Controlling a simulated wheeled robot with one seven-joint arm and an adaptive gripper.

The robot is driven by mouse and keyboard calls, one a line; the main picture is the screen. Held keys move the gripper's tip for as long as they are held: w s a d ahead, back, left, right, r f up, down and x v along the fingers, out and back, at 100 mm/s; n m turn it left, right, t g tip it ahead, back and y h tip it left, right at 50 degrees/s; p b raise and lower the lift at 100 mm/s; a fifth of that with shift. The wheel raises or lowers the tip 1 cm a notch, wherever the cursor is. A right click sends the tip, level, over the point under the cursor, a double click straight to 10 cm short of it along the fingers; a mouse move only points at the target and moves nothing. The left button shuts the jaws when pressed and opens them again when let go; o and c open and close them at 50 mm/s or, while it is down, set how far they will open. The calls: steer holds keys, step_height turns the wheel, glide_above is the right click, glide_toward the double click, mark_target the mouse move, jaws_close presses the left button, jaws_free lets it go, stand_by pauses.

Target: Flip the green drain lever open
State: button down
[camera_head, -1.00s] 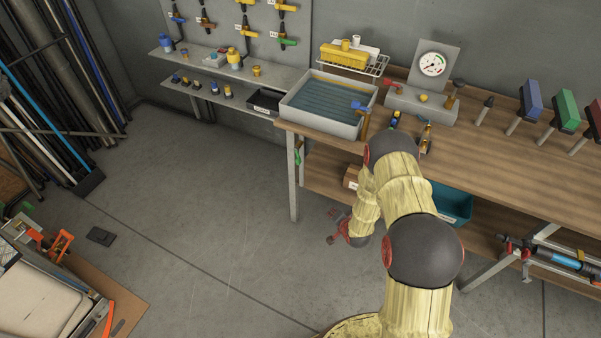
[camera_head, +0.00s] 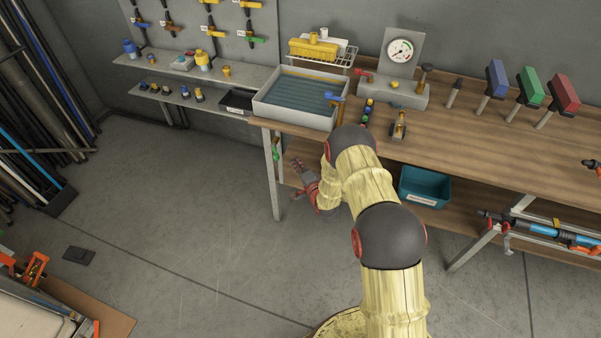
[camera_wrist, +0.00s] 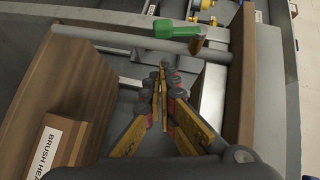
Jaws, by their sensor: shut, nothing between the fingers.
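The green drain lever (camera_head: 276,151) hangs below the grey basin (camera_head: 291,117), near the bench's left front leg. In the wrist view the green lever (camera_wrist: 180,30) lies near the top centre, on a grey pipe, its handle pointing left. My gripper (camera_head: 305,166) is to the right of the lever in the head view, beside the bench's lower shelf. In the wrist view my gripper (camera_wrist: 162,72) is shut and empty. Its fingertips are just below the lever in the picture, apart from it. The lever's pivot is partly unclear.
A box labelled "BRUSH HEA…" (camera_wrist: 57,148) stands close on the left in the wrist view. A brown wooden board (camera_wrist: 241,80) rises close on the right. The bench leg (camera_head: 272,180) and a teal bin (camera_head: 425,186) flank my arm. Open floor lies to the left.

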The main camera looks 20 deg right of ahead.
mark_target(275, 152)
steer(key=shift+w+a+f+b, duration=0.35)
steer(key=shift+w+a, duration=0.5)
steer(key=shift+w, duration=0.05)
steer(key=shift+w+a+f+b, duration=0.3)
steer(key=shift+w+a, duration=0.5)
steer(key=shift+w, duration=0.05)
steer(key=shift+f, duration=0.1)
steer(key=w+a+f+b, duration=0.1)
steer(key=b, duration=0.3)
steer(key=shift+a+f+m+t, duration=0.2)
steer(key=shift+m+t, duration=0.2)
steer(key=shift+d, duration=0.1)
